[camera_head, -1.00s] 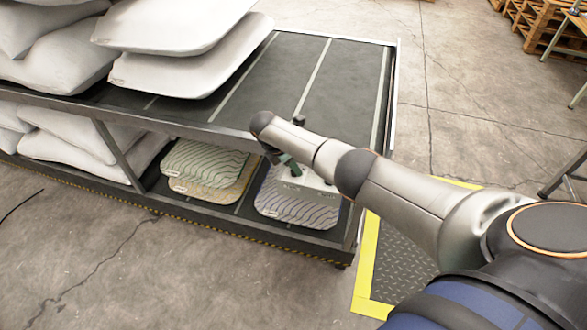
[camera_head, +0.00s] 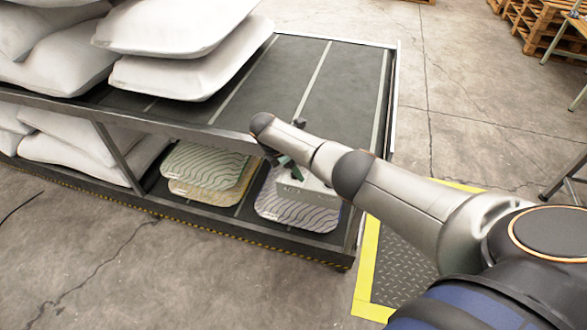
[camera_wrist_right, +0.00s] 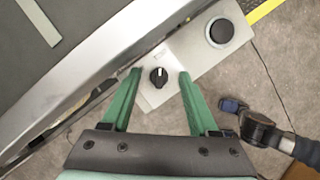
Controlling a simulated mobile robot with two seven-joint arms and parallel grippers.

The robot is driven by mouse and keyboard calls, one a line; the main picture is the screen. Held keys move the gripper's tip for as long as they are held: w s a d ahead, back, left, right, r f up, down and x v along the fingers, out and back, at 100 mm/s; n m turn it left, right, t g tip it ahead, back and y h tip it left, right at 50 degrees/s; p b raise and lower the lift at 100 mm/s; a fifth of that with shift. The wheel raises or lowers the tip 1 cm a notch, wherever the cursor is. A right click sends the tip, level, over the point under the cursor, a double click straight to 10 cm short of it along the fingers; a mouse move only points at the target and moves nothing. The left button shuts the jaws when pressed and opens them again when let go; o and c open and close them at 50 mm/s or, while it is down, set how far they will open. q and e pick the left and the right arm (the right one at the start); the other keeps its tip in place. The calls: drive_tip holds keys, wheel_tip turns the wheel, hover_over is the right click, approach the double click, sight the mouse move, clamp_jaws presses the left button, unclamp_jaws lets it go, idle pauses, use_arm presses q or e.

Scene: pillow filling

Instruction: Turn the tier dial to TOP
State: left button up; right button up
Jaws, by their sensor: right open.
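The tier dial (camera_wrist_right: 159,77) is a small black knob on a pale grey control panel (camera_wrist_right: 190,60) in the right wrist view. A white mark on the knob points roughly up in that picture. No lettering is readable. My right gripper (camera_wrist_right: 159,72) has two green fingers, one on each side of the dial with gaps between. It is open and holds nothing. In the head view my right gripper (camera_head: 288,167) is at the pale panel box (camera_head: 304,187) below the rack's front edge, partly covered by my arm. The dial is hidden there. My left gripper is out of view.
A black round button (camera_wrist_right: 221,32) sits on the same panel. The metal rack edge (camera_wrist_right: 75,85) runs close to the left finger. White pillows (camera_head: 175,70) lie on the upper deck, and patterned pads (camera_head: 210,165) lie on the lower shelf.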

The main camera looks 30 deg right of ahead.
drive_tip(key=p+v, duration=0.3)
drive_tip(key=v, duration=0.9)
drive_tip(key=shift+a+r, duration=0.15)
drive_tip(key=shift+r, duration=0.1)
drive_tip(key=shift+f, duration=0.1)
drive_tip(key=s+a+f+m+t+y+p, duration=0.1)
drive_tip(key=s+a+f+m+t+y, duration=0.15)
drive_tip(key=s+a+f, duration=0.55)
drive_tip(key=s+a+f+m+t+y+p, duration=0.1)
drive_tip(key=s+a+f+m+y, duration=0.3)
drive_tip(key=f, duration=0.5)
drive_tip(key=s+r+m+t, duration=0.2)
drive_tip(key=s+m+t, duration=0.1)
drive_tip(key=s, duration=0.5)
drive_tip(key=s+r+m+t, duration=0.3)
drive_tip(key=s+m, duration=0.3)
drive_tip(key=s, duration=0.1)
drive_tip(key=shift+s+a+p, duration=0.25)
drive_tip(key=shift+s+p, duration=0.05)
drive_tip(key=shift+s, duration=0.1)
